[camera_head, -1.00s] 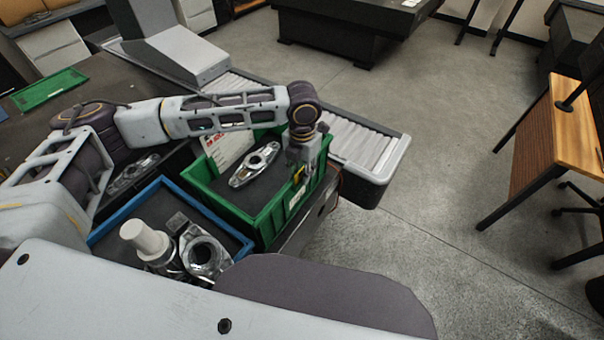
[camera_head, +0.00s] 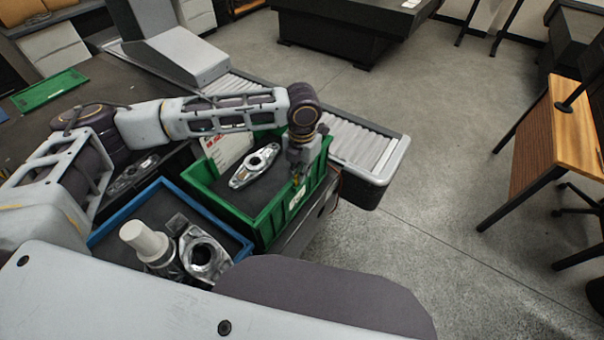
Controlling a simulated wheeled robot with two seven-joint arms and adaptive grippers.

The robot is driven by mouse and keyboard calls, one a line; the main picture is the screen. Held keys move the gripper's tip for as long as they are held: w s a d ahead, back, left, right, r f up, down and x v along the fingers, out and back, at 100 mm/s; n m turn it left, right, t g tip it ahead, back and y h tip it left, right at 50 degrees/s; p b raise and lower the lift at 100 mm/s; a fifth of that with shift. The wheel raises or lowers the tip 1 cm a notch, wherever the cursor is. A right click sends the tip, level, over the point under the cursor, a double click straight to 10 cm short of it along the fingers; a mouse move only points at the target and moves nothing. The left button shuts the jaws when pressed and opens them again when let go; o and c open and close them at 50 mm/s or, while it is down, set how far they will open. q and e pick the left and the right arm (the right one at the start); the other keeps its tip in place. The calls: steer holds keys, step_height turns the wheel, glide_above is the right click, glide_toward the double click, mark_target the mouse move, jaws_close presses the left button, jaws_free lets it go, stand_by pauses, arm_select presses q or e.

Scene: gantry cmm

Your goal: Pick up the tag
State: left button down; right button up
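My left gripper (camera_head: 298,174) points down at the right wall of the green bin (camera_head: 268,221). Its fingers are small and partly lost against the wall, so I cannot tell whether they are open or shut. A tiny yellow-orange patch shows at the fingertips; I cannot tell whether it is a tag or part of the gripper. A white card with red print (camera_head: 228,147) stands at the bin's back left. My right gripper is out of view.
A metal part (camera_head: 255,166) lies in the green bin. A blue-rimmed tray (camera_head: 125,212) beside it holds a white-topped cylinder (camera_head: 144,239) and another metal part (camera_head: 205,256). A roller conveyor (camera_head: 358,143) runs behind.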

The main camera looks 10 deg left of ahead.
arm_select(q)
steer(key=shift+r, duration=0.15)
step_height(320, 180, up, 10)
steer(key=shift+f, duration=0.1)
stand_by(0.6)
stand_by(0.5)
steer(key=shift+r+p, duration=2.25)
steer(key=shift+p, duration=0.45)
